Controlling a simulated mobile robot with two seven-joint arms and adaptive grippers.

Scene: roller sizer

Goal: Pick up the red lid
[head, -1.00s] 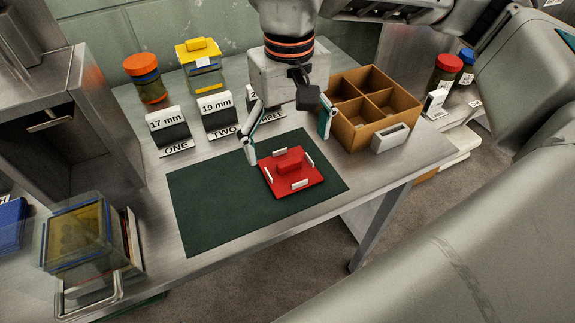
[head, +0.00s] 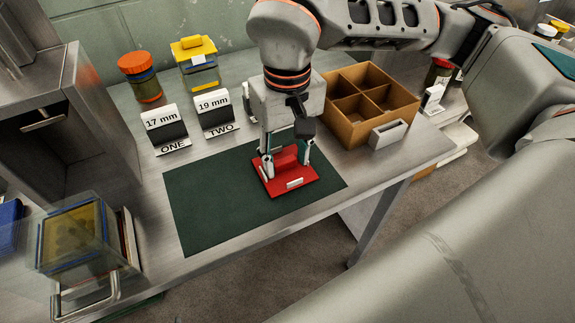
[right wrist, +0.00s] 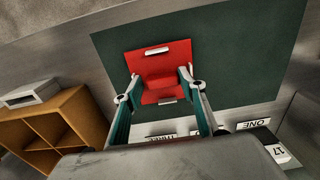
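The red lid (head: 294,185) is a square plate with a raised block handle and pale clips along its edges. It is on the dark green mat (head: 215,210) in the head view, and also shows in the right wrist view (right wrist: 160,54). My right gripper (head: 286,163) points down over it, one finger on each side of the handle. In the right wrist view the fingertips (right wrist: 160,78) flank the handle. No gap between lid and mat is clear. My left gripper is not in view.
Labelled stands ONE (head: 166,132) and TWO (head: 216,117) are behind the mat. A brown divided box (head: 385,118) stands to the right. An orange-lidded jar (head: 141,78) and a yellow-lidded container (head: 198,66) are at the back. The mat's left part is clear.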

